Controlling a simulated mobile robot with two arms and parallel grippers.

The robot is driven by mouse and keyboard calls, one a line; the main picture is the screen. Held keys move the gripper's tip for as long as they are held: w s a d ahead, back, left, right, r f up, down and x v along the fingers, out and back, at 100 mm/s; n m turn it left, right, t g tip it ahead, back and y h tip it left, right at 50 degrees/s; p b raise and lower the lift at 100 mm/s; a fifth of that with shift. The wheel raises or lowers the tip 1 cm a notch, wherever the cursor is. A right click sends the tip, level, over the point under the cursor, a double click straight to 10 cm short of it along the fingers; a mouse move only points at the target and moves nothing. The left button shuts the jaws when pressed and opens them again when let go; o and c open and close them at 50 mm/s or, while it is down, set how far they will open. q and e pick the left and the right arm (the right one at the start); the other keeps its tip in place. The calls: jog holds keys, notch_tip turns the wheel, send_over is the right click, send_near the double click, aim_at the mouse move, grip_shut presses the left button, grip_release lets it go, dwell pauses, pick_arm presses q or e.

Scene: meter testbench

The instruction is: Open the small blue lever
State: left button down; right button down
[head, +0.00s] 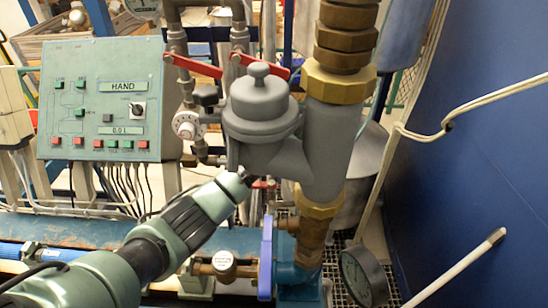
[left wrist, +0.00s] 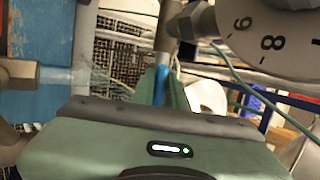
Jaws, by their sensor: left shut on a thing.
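My left arm reaches from the lower left in the head view, and its gripper (head: 245,178) is at the underside of the grey meter body (head: 262,120). The fingertips are mostly hidden there. In the left wrist view the green fingers of this gripper (left wrist: 165,88) are closed around a narrow blue piece, the small blue lever (left wrist: 161,86). That lever is hidden in the head view. A larger blue lever (head: 265,257) hangs down on the lower pipe, to the right of my forearm. My right gripper is not in view.
A green control box (head: 100,100) stands at the left. Red levers (head: 193,65) sit on pipes behind the meter. A brass-fitted pipe (head: 325,130) stands to its right. A gauge (head: 363,277) is low at the right; a numbered dial (left wrist: 270,32) is close in the wrist view.

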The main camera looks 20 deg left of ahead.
pick_arm(q)
jog(key=c, duration=1.4)
grip_release()
jog(key=shift+c, duration=0.2)
jog(key=b+v, duration=0.2)
jog(key=v, duration=0.5)
jog(key=shift+s+r+b, duration=0.15)
jog(key=shift+r+b, duration=0.2)
jog(key=shift+b, duration=0.05)
